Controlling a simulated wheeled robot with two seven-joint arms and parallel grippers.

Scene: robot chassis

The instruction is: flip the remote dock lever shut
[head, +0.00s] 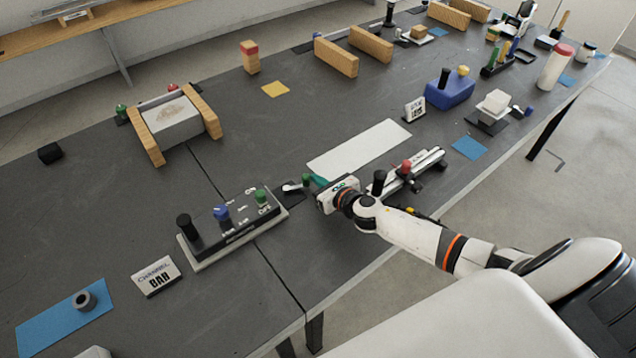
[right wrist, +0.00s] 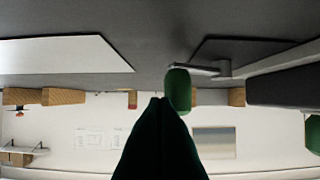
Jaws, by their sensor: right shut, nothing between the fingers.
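The dock lever is a short silver arm (head: 292,187) with a green knob (head: 306,179), over a small black base (head: 290,199) near the middle of the bench. In the right wrist view the green knob (right wrist: 179,90) stands at the end of the pale lever arm (right wrist: 200,70). My right gripper (head: 318,181) is beside the knob, on its right in the head view. Its dark green fingers (right wrist: 158,105) are shut and empty, with the tips close by the knob. I cannot tell whether they touch it. My left gripper is not in view.
A switch panel (head: 235,232) with several knobs stands left of the lever. A rail device with a red knob (head: 406,166) lies to the right, near my right arm. A bare white mat (head: 360,147) lies behind the gripper.

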